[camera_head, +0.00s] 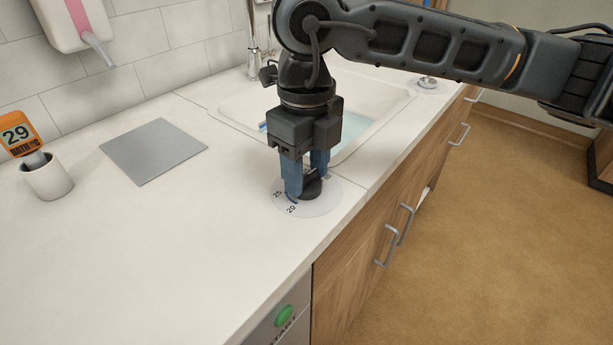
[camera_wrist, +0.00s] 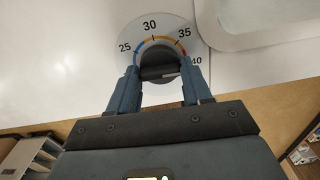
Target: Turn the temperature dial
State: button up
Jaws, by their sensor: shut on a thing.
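The temperature dial is a dark round knob (camera_head: 312,187) on a pale disc (camera_head: 325,203) set on the counter, in front of the sink. In the head view the numbers 20 and 25 show on the disc. In the wrist view the disc (camera_wrist: 132,28) shows 25, 30, 35 and 40 along a coloured arc, and the knob (camera_wrist: 158,72) sits between my fingers. My gripper (camera_head: 306,183) points straight down and its blue fingers are shut on the knob. The knob's pointer is not clear. An orange display (camera_head: 15,133) reads 29 with the label "BATH °C".
A sink (camera_head: 376,110) with water and a tap (camera_head: 253,45) lies behind my gripper. A grey square plate (camera_head: 153,151) and a white cup (camera_head: 47,178) stand on the counter at left. A green START button (camera_head: 284,315) is on the front panel. Cabinet handles (camera_head: 386,247) stick out below.

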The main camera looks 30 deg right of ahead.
aim_at(306, 175)
jog(key=shift+m+b, duration=0.35)
jog(key=shift+m, duration=0.25)
jog(key=o, duration=1.1)
jog(key=shift+c, duration=0.2)
jog(key=shift+r, duration=3.9)
